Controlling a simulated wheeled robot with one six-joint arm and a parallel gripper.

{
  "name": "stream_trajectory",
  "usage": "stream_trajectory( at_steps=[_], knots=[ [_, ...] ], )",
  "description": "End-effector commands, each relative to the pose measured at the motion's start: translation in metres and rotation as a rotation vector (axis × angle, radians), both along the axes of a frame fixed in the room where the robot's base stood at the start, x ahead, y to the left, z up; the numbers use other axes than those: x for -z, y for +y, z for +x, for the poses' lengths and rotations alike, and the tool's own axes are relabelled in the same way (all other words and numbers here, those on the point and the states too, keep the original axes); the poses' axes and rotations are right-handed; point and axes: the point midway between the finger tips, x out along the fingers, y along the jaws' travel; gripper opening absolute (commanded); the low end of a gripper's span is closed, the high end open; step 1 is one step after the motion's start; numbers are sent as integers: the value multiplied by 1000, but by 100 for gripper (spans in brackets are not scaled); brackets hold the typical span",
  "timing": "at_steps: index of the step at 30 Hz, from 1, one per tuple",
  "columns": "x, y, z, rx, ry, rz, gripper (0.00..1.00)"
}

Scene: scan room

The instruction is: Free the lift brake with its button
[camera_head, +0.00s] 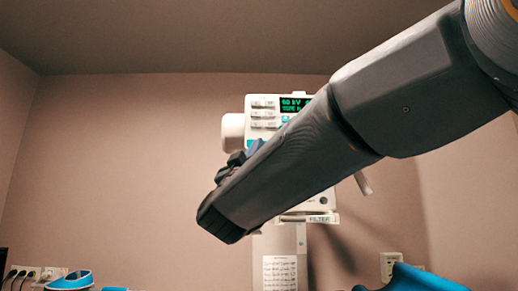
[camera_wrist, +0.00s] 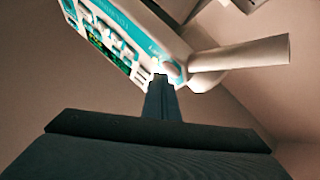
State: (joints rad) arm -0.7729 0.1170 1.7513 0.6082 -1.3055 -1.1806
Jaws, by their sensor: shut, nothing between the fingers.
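The x-ray unit's white control head (camera_head: 290,103) stands ahead, with grey-white keys and a green lit display (camera_head: 296,104). My arm crosses in front of it and hides much of its face. In the wrist view the control panel (camera_wrist: 112,22) is tilted, with teal areas and its display (camera_wrist: 98,42) at the left. My gripper (camera_wrist: 161,82) is shut and empty, its tips at the panel's lower corner beside a pale button-like spot (camera_wrist: 172,72). I cannot tell whether they touch it. The lift brake button's label is not readable.
A white handle-like cylinder (camera_wrist: 240,54) sticks out right of my fingertips. A ledge marked FILTER (camera_head: 319,218) sits below the head, above a pale column (camera_head: 281,242). Blue items (camera_head: 420,279) lie at the bottom edge. Wall sockets (camera_head: 390,263) are at the right.

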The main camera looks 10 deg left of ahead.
Motion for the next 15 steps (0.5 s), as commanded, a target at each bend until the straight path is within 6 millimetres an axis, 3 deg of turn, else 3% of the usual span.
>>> stream_trajectory(
  at_steps=[15],
  knots=[
    [0,-2,-10,0,0,0,0]
  ],
)
